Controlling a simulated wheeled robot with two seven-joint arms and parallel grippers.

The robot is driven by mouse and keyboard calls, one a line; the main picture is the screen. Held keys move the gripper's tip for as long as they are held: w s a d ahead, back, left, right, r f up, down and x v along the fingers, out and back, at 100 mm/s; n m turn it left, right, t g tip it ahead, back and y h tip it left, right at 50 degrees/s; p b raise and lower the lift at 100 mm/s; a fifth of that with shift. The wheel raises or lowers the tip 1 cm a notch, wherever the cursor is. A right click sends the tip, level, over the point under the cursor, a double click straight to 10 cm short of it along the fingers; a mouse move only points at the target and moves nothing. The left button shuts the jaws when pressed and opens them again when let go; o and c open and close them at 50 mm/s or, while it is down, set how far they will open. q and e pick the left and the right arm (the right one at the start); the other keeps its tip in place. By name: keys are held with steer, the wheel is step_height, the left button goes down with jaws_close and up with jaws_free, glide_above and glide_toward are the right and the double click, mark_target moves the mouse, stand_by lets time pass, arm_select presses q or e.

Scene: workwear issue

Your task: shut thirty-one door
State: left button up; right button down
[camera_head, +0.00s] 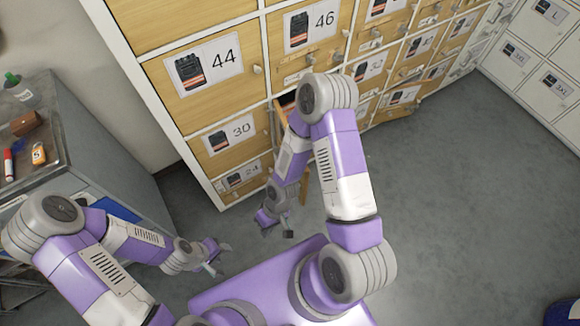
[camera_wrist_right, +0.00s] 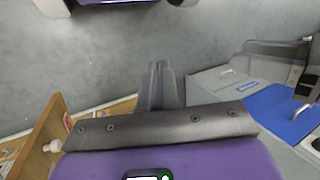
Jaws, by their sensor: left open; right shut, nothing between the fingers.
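The bank of wooden locker doors stands at the back in the head view. Right of door 30 (camera_head: 230,133), a compartment (camera_head: 287,101) stands open with a dark inside, partly hidden by my right arm; no number 31 is readable. In the right wrist view an open wooden door (camera_wrist_right: 42,138) stands out at the left, with a pale knob (camera_wrist_right: 54,146). My right gripper (camera_head: 276,222) is low in front of the lockers, shut and empty; its fingers (camera_wrist_right: 158,82) are apart from that door. My left gripper (camera_head: 216,260) is open and empty over the floor at lower left.
A grey cabinet (camera_head: 110,150) at the left carries a bottle (camera_head: 20,88), a brown block (camera_head: 26,123) and small items. White lockers (camera_head: 530,60) stand at the right.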

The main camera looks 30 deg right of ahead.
steer(key=w+d+r+n+h, duration=0.3)
steer(key=w+r+n+h, duration=0.3)
steer(key=r+n+h, duration=0.15)
steer(key=w+d+r+n+h, duration=0.2)
steer(key=w+r+n+h, duration=0.4)
steer(key=w+r+n, duration=0.15)
steer(key=s+d+f+b, duration=0.2)
steer(key=d+f, duration=0.4)
steer(key=d, duration=0.5)
steer(key=shift+f+t, duration=0.2)
steer(key=shift+t, duration=0.2)
steer(key=shift+d, duration=0.15)
